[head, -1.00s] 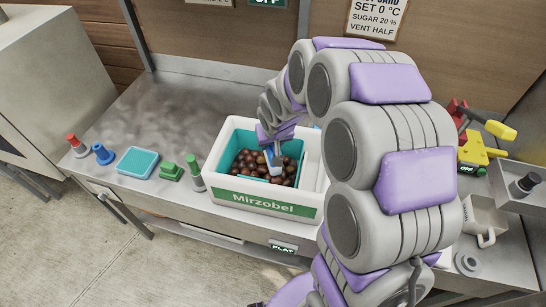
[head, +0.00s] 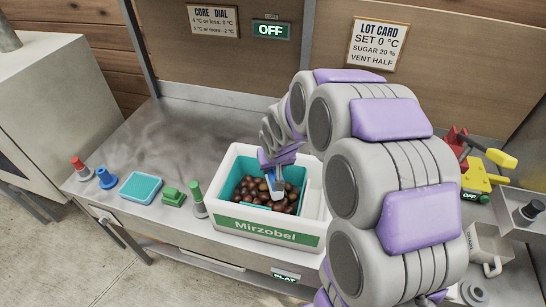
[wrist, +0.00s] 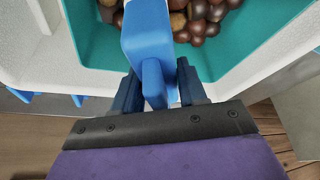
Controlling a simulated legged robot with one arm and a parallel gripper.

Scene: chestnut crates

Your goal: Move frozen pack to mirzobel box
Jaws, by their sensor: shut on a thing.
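The Mirzobel box (head: 264,229) is a white crate with a teal inside and a green name label, standing on the metal bench. Brown chestnuts (head: 262,189) lie in it. My gripper (head: 278,172) is over the box, pointing down into it. It is shut on a blue pack (head: 276,187), seemingly the frozen pack. In the wrist view, the pack (wrist: 145,38) has a blue handle between my gripper's fingers (wrist: 160,92). The pack is over the chestnuts inside the box opening. Whether its lower end touches them I cannot tell.
Left of the box are a green-topped stand (head: 198,200), a green block (head: 173,197), a flat teal pad (head: 141,187), and blue (head: 106,179) and red-topped (head: 79,167) pieces. A yellow-red tool (head: 478,178), mug (head: 487,245) and tray (head: 522,215) stand right. The rear bench is clear.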

